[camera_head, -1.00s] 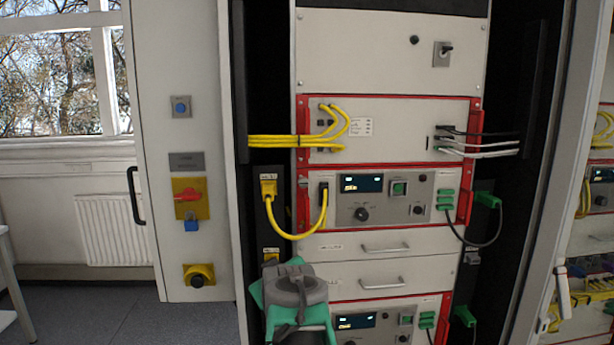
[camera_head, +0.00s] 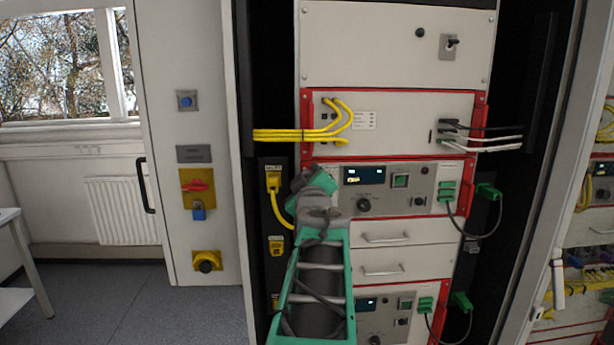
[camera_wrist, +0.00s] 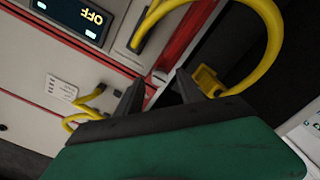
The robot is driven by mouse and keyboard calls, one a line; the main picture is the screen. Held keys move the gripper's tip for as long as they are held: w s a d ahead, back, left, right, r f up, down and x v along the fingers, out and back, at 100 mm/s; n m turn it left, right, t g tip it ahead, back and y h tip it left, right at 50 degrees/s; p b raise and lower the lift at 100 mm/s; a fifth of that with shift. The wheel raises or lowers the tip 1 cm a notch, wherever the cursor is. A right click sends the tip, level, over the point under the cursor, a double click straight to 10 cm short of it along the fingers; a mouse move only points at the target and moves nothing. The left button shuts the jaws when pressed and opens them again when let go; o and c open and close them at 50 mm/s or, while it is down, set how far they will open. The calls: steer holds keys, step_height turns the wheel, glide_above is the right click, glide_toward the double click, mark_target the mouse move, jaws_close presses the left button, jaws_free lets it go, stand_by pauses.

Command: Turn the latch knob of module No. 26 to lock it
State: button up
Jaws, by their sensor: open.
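The module with a lit display (camera_head: 407,188) sits mid-rack in a red frame. Its number is not readable. In the wrist view its display (camera_wrist: 73,18) reads OFF, upside down. A small pale round part (camera_wrist: 158,75), perhaps the latch knob, shows at the red frame edge; I cannot tell its turn angle. My gripper (camera_wrist: 160,78) is open, its two dark fingers on either side of that part in the picture; contact cannot be told. In the head view my gripper (camera_head: 328,176) covers the module's left end, hiding that edge.
A yellow cable (camera_head: 280,212) loops close beside my gripper; it also arcs near the fingers in the wrist view (camera_wrist: 272,50). A yellow plug (camera_head: 273,182) sits on the dark strip at left. Green plugs (camera_head: 447,191) are at the module's right. Drawers (camera_head: 388,238) lie below.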

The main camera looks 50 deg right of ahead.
steer(key=shift+c, duration=0.5)
jaws_close()
steer(key=shift+f+m+b, duration=0.15)
steer(key=shift+m+b, duration=0.15)
steer(key=shift+b, duration=0.4)
steer(key=m+b, duration=0.7)
steer(key=b, duration=0.2)
steer(key=shift+s, duration=0.1)
steer(key=m+b, duration=0.4)
steer(key=m, duration=0.1)
steer(key=m+b, duration=0.2)
steer(key=m, duration=0.3)
steer(key=shift+d, duration=0.1)
steer(key=shift+s+m, duration=0.1)
steer(key=shift+m, duration=0.2)
steer(key=shift+r, duration=0.2)
